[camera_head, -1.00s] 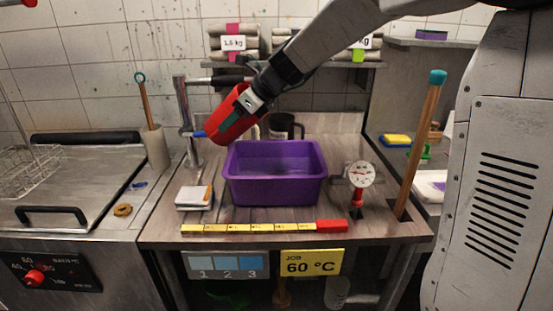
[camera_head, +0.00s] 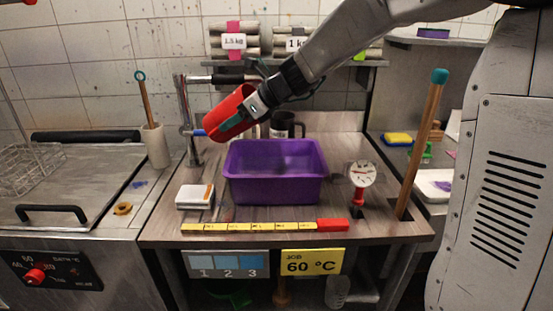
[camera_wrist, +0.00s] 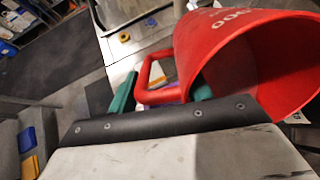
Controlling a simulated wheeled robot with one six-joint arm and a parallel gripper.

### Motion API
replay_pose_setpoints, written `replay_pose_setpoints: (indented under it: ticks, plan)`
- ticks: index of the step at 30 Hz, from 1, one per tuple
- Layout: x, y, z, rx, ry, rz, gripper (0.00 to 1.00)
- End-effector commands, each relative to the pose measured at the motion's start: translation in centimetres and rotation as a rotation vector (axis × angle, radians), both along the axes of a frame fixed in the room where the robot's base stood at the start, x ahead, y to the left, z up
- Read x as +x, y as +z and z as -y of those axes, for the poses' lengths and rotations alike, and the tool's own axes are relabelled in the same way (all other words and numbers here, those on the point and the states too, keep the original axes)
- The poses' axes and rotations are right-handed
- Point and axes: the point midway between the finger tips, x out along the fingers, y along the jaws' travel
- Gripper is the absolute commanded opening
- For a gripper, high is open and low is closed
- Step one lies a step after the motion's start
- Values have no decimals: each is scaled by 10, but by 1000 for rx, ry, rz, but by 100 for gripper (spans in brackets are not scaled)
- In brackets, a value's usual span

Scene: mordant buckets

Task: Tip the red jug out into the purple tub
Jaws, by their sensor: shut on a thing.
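The red jug (camera_head: 226,116) is held tilted in the air above the back left of the purple tub (camera_head: 275,190).
A tap (camera_head: 187,125) stands left of the jug, close to it. A dark mug (camera_head: 283,125) is behind the tub. A dial thermometer (camera_head: 361,175) and a wooden stick (camera_head: 422,140) stand right. A white box (camera_head: 194,196) lies front left.

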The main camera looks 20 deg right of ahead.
Motion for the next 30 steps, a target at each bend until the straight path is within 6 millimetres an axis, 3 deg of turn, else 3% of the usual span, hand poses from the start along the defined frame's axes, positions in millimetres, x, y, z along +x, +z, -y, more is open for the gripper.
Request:
replay_pose_setpoints:
  ticks: [30]
  plan:
    - [-2, -4, -4, 114, 9, 78, 0]
